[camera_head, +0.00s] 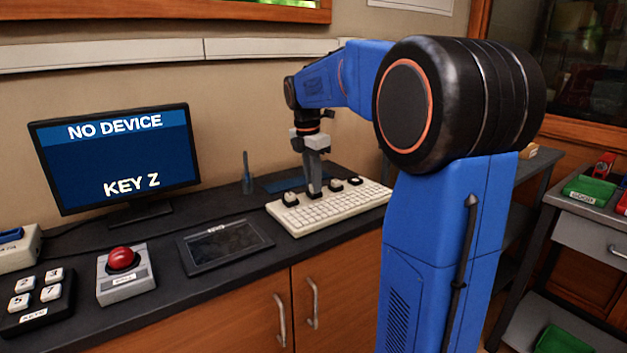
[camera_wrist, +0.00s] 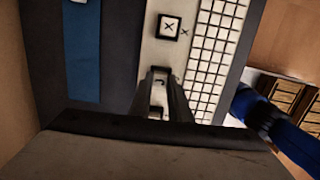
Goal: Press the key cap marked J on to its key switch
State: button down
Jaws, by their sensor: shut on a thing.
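The cream keyboard (camera_head: 345,210) lies on the dark counter, with several black key switches along its back strip. My gripper (camera_head: 314,190) points down at this strip. In the wrist view its two fingers (camera_wrist: 163,98) are shut on a small light key cap (camera_wrist: 160,79), over the strip. The cap's letter is too small to read surely, and the fingers partly hide the cap and what is under it. I cannot tell whether the cap touches a switch. A white cap marked X (camera_wrist: 170,27) sits in a black switch frame beside a printed X.
A blue mat (camera_wrist: 81,60) lies behind the keyboard. A monitor (camera_head: 115,155) reads "NO DEVICE" and "KEY Z". A dark tablet (camera_head: 225,246), a red button box (camera_head: 123,277) and a numbered keypad (camera_head: 38,302) stand to the left.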

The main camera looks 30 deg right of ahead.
jog(key=shift+f, duration=0.1)
jog(key=c, duration=1.6)
grip_release()
jog(key=shift+o, duration=0.8)
jog(key=o, duration=0.4)
jog(key=shift+c, duration=0.2)
jog(key=shift+r, duration=3.5)
